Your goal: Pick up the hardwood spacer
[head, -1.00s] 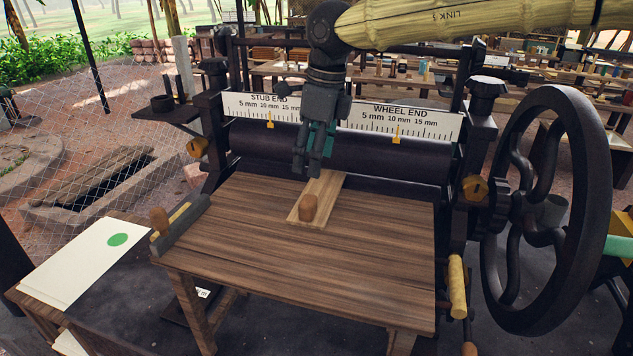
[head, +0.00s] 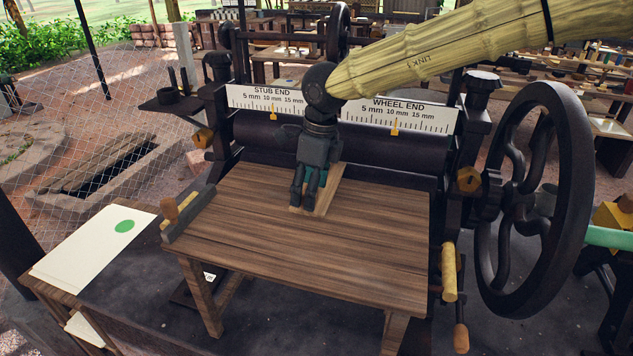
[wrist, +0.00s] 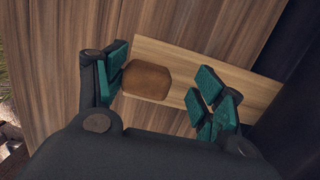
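A flat pale wooden piece (head: 331,184), which I take as the hardwood spacer, lies on the brown plank table (head: 370,240) before the dark roller. A rounded brown knob stands on it; my gripper hides the knob in the head view. In the wrist view the pale piece (wrist: 255,88) shows with its knob (wrist: 147,80) between my green-padded fingers. My gripper (head: 305,203) reaches down over the near end of the piece. It is open: the left pads are close beside the knob, and a clear gap separates the knob from the right pads.
A dark bar with a wooden knob (head: 169,209) lies along the table's left edge. The roller (head: 390,165) and white scale plates (head: 400,115) stand behind. A large handwheel (head: 535,210) is at the right. The table's front and right are clear.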

